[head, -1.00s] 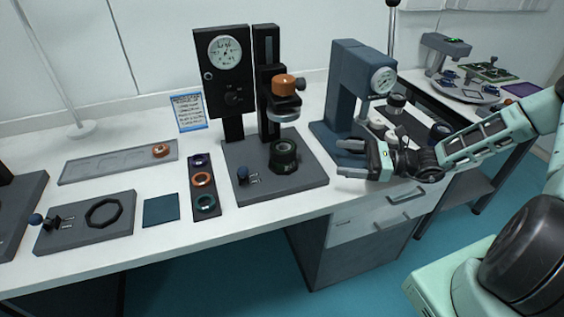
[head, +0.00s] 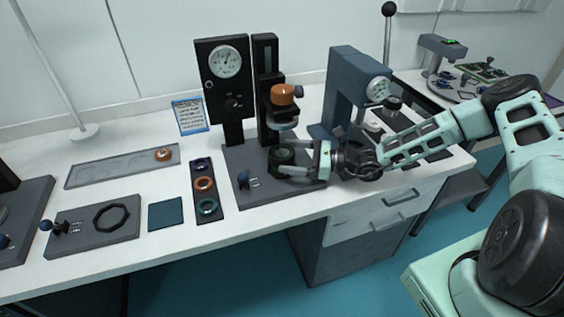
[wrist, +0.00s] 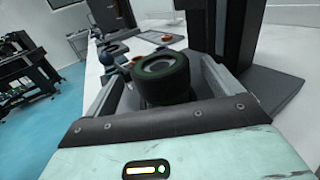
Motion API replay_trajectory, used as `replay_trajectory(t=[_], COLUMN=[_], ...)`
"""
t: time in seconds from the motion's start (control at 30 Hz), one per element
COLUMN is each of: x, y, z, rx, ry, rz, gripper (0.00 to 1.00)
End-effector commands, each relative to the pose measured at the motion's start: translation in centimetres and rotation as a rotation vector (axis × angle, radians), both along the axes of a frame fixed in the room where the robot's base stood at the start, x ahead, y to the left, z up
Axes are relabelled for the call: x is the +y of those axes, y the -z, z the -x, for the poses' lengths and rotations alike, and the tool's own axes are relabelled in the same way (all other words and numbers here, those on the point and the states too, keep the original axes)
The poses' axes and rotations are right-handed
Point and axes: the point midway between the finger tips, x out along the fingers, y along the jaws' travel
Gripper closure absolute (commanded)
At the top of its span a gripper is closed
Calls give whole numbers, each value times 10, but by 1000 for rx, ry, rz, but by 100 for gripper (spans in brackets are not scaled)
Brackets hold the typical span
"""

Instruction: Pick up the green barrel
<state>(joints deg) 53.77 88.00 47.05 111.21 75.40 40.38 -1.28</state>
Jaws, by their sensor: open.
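The green barrel (head: 281,155) is a dark, squat cylinder with an open top. It stands upright on the grey base plate of the dial-gauge stand. In the wrist view the barrel (wrist: 160,68) sits between the two fingers, with a dark ring-shaped top. My gripper (head: 285,163) is open and reaches in from the right, low over the plate, with its fingers on either side of the barrel. In the wrist view the fingers of my gripper (wrist: 163,82) flank it; whether they touch it I cannot tell. The barrel's lower part is partly hidden.
The stand's black column (head: 268,85) and orange-topped holder (head: 284,100) rise just behind the barrel. A small blue-knobbed part (head: 244,180) lies on the plate to the left. A black strip (head: 204,190) holds several rings. A blue-grey press (head: 352,95) stands to the right.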

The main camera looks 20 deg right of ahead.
Motion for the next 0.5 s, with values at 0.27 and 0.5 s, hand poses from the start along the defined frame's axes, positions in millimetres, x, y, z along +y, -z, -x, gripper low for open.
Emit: replay_trajectory(t=[0.27,0.5], x=[27,27], y=[-2,-1], z=[-15,-15], rx=[0,0], ry=[-1,-1], rz=[1,1], gripper=[9,15])
